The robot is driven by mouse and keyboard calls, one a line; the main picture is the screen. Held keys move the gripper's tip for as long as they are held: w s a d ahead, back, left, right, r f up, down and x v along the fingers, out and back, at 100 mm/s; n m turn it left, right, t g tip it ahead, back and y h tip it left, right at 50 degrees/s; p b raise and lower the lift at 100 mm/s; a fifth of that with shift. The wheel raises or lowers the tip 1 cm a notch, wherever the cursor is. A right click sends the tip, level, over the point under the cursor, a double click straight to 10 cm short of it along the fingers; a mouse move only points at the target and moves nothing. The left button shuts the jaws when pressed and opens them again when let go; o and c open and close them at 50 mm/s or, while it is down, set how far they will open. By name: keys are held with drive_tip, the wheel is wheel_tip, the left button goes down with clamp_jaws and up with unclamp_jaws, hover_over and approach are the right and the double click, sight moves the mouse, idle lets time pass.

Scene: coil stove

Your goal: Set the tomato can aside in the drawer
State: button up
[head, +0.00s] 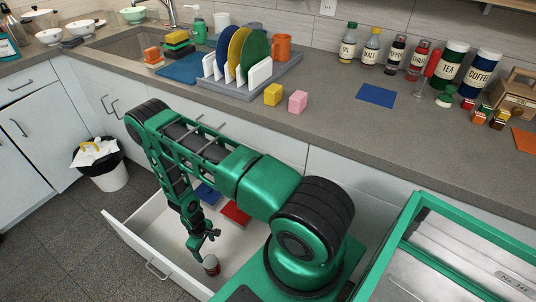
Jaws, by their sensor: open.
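The tomato can (211,265) is a small red, white and dark can. It is inside the open white drawer (133,235), near its front right part. I cannot tell whether it stands flat on the drawer bottom. My gripper (206,249) is open just above the can, with its fingers pointing down. The can is apart from or only just at the fingertips. My arm hides part of the drawer's back and right side.
A red item (235,212) and a blue item (207,194) lie at the back of the drawer. A trash bin (103,168) stands left of it. On the counter (330,115) are a dish rack with plates (238,85), a yellow block (273,95) and several jars.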

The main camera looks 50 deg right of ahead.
drive_tip(key=w+d+r+m, duration=0.1)
drive_tip(key=w+d+r, duration=0.15)
drive_tip(key=r, duration=0.45)
drive_tip(key=w+d+r+h, duration=0.1)
drive_tip(key=w+d+r, duration=0.15)
drive_tip(key=r, duration=0.45)
drive_tip(key=w+d+r+m, duration=0.1)
drive_tip(key=w+d+r, duration=0.15)
drive_tip(key=r, duration=0.45)
drive_tip(key=s+d+r+m, duration=0.1)
drive_tip(key=s+d+r, duration=0.15)
drive_tip(key=r, duration=0.75)
drive_tip(key=s+d+r+m, duration=0.15)
drive_tip(key=d+r, duration=0.25)
drive_tip(key=r, duration=0.6)
drive_tip(key=s+d+r+m, duration=0.25)
drive_tip(key=s+r, duration=0.35)
drive_tip(key=r, duration=0.3)
drive_tip(key=s+r+m, duration=0.1)
drive_tip(key=s+r, duration=0.4)
drive_tip(key=s, duration=0.3)
drive_tip(key=s+r+m+y, duration=0.1)
drive_tip(key=s+r, duration=0.3)
drive_tip(key=s, duration=0.3)
drive_tip(key=s+r+m, duration=0.1)
drive_tip(key=s+r, duration=0.4)
drive_tip(key=s, duration=0.3)
drive_tip(key=shift+s+a+r+m, duration=0.15)
drive_tip(key=shift+s+r+m, duration=0.15)
